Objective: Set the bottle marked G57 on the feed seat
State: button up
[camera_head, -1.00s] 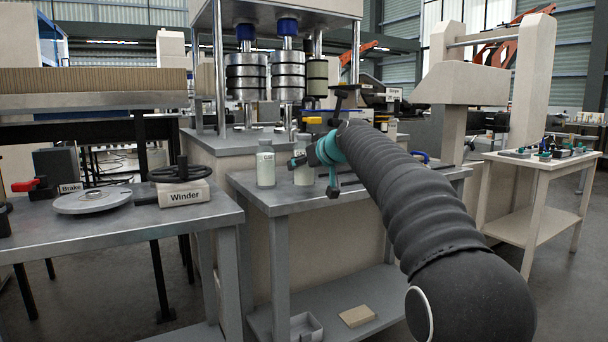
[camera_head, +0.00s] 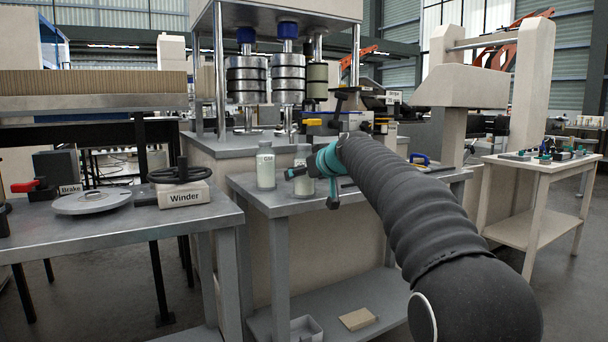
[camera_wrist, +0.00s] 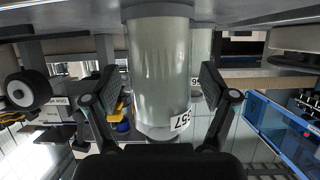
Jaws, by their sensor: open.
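The bottle marked G57 (camera_wrist: 152,60) is pale with a light label and fills the middle of the wrist view, which is upside down. In the head view it is the right-hand bottle (camera_head: 302,183), upright on the grey bench and partly hidden by my gripper (camera_head: 312,172). My gripper (camera_wrist: 160,78) is open, with one finger on each side of the bottle and a narrow gap at both sides. A second pale bottle (camera_head: 265,168) stands to its left, and shows behind it in the wrist view (camera_wrist: 202,50). I cannot pick out the feed seat.
The grey bench (camera_head: 290,208) carries both bottles, with a press of stacked metal rollers (camera_head: 246,80) behind. A left table (camera_head: 120,225) holds the Winder handwheel (camera_head: 180,174) and a disc (camera_head: 92,200). A small bench (camera_head: 500,165) with parts stands at the right.

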jog(key=shift+r, duration=0.25)
jog(key=b+v, duration=0.1)
jog(key=v, duration=1.1)
jog(key=shift+f, duration=0.15)
